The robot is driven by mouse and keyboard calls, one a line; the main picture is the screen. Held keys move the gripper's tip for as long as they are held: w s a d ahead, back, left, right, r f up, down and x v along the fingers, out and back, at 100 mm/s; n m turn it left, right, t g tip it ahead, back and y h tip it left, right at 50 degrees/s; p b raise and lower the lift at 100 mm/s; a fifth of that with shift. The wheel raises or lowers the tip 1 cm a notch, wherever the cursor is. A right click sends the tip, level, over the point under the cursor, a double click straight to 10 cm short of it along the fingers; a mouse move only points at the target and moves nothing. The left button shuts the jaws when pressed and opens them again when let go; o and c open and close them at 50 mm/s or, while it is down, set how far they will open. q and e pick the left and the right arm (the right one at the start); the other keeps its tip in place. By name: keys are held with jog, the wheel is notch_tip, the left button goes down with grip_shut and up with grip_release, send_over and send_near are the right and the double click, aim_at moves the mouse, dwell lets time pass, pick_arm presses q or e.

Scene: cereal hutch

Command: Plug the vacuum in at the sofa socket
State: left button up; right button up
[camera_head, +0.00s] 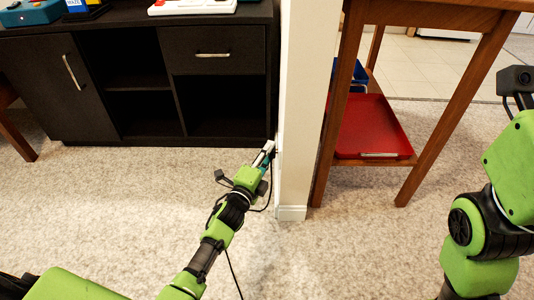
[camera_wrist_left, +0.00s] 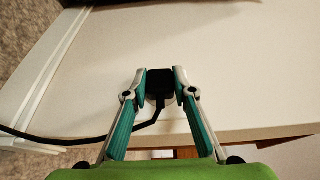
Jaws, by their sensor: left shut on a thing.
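My left gripper (camera_head: 267,152) reaches to the side of the white wall end, low down near the black cabinet. In the left wrist view my left gripper (camera_wrist_left: 160,88) is shut on a black plug (camera_wrist_left: 160,80), with one teal-lined finger on either side. The plug is up against or very close to the pale wall face. Its black cord (camera_wrist_left: 75,141) bends down and runs off to the left. The cord (camera_head: 232,275) also hangs below my left arm in the head view. The socket cannot be made out; plug and fingers may cover it. My right gripper is out of view.
The wall end (camera_head: 298,100) has a baseboard at its foot. A black cabinet (camera_head: 185,140) stands left of it. A wooden table (camera_head: 440,105) with a red tray (camera_head: 370,128) on its lower shelf stands right. The carpet (camera_head: 110,210) in front is clear.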

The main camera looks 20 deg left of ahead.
pick_arm(q)
jog(key=shift+w+d, duration=0.1)
jog(key=shift+d, duration=0.15)
jog(key=o, duration=1.2)
jog(key=shift+s+a, duration=0.25)
jog(key=shift+s, duration=1.75)
jog(key=shift+s+a, duration=0.2)
jog(key=shift+s, duration=1.8)
jog(key=shift+s+a, duration=0.25)
jog(key=shift+s, duration=1.75)
jog(key=shift+r, duration=0.1)
